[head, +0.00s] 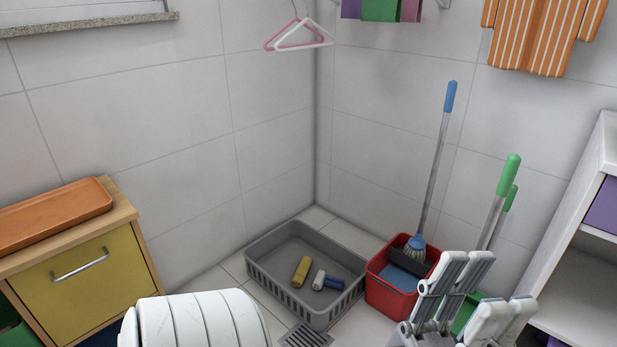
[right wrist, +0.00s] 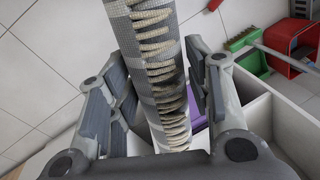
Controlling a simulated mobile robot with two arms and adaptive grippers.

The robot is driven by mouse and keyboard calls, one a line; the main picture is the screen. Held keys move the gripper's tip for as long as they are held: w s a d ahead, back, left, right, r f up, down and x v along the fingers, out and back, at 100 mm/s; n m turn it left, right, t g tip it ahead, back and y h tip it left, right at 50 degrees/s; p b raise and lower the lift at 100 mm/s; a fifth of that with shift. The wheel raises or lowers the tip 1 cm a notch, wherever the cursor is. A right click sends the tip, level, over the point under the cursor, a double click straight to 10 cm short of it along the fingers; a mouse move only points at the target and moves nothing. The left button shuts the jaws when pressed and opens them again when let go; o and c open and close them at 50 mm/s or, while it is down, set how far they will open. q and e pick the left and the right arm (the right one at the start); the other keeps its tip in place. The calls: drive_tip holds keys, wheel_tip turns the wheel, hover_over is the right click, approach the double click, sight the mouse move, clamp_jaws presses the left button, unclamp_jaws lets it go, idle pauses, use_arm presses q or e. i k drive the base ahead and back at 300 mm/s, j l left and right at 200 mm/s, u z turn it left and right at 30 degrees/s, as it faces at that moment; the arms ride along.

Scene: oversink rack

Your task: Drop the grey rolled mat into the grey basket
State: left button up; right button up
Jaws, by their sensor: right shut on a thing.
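The grey rolled mat (right wrist: 136,22), grey-checked with beige coils along it, shows in the right wrist view. It runs from the top edge down between the fingers of my right gripper (right wrist: 160,62), which is shut on it. The mat and my right gripper are out of the head view. The grey basket (head: 283,291) stands on the floor in the corner in the head view. It holds a yellow roll (head: 301,271), a white roll (head: 318,280) and a blue roll (head: 334,284). My left gripper (head: 484,281) is open and empty at the lower right, in front of the red bucket.
A red bucket (head: 392,297) with a mop (head: 432,170) stands right of the basket. A yellow-fronted cabinet (head: 75,290) with an orange tray (head: 50,217) is at left. A white shelf (head: 580,285) stands at right. A floor drain (head: 305,337) lies before the basket.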

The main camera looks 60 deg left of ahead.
sight(307, 285)
drive_tip(key=k+u, duration=0.2)
drive_tip(key=u, duration=0.25)
drive_tip(key=k+j+u, duration=0.1)
drive_tip(key=u, duration=0.4)
drive_tip(key=i+j+u, duration=0.1)
drive_tip(key=u, duration=0.35)
drive_tip(key=i+u, duration=0.25)
drive_tip(key=u, duration=0.25)
drive_tip(key=i+u, duration=0.2)
drive_tip(key=u, duration=0.25)
drive_tip(key=i+l, duration=0.15)
drive_tip(key=i, duration=0.25)
drive_tip(key=i+l, duration=0.15)
drive_tip(key=i, duration=0.2)
drive_tip(key=i+l, duration=0.15)
drive_tip(key=i, duration=0.25)
